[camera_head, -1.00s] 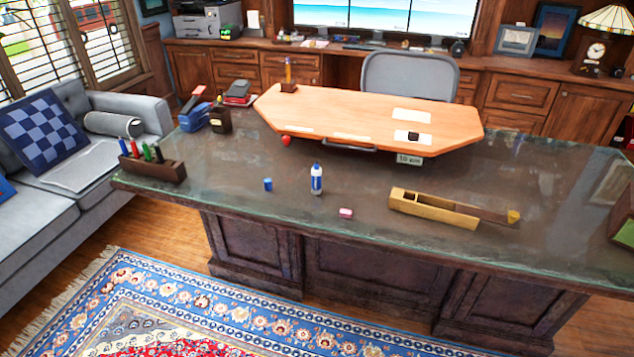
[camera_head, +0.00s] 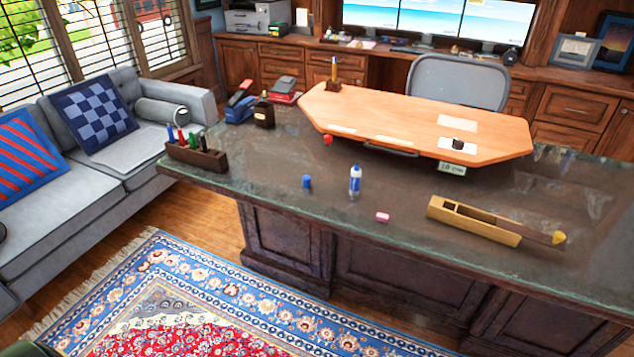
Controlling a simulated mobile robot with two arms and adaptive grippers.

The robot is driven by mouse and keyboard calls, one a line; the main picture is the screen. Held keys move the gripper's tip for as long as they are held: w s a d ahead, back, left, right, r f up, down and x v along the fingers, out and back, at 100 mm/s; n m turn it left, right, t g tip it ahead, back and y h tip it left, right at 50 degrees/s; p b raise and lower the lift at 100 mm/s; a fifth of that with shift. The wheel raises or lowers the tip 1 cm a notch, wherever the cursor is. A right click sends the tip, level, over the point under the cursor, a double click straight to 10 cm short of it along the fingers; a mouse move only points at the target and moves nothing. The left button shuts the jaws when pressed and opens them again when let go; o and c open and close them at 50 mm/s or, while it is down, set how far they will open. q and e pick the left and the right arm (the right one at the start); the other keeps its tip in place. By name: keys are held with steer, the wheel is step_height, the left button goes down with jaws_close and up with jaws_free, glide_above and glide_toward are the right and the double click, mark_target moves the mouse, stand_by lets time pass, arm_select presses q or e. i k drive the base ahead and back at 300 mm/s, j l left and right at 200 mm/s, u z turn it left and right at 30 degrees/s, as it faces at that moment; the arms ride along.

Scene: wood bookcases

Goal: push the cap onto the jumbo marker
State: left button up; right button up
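The jumbo marker (camera_head: 355,182) stands upright on the dark stone desk top, with a white and blue body and a narrower tip at the top. The blue cap (camera_head: 307,182) sits on the desk just left of the marker, apart from it. Neither of my grippers shows in the head view.
The front edge near the marker and cap is mostly clear. A sofa (camera_head: 95,215) stands left.

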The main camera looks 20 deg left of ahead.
mark_target(355, 172)
steer(key=i+j+u, duration=0.1)
steer(key=i+u, duration=0.25)
steer(key=i, duration=0.35)
steer(key=i+l+u, duration=0.1)
steer(key=i+u, duration=0.2)
steer(key=i, duration=0.45)
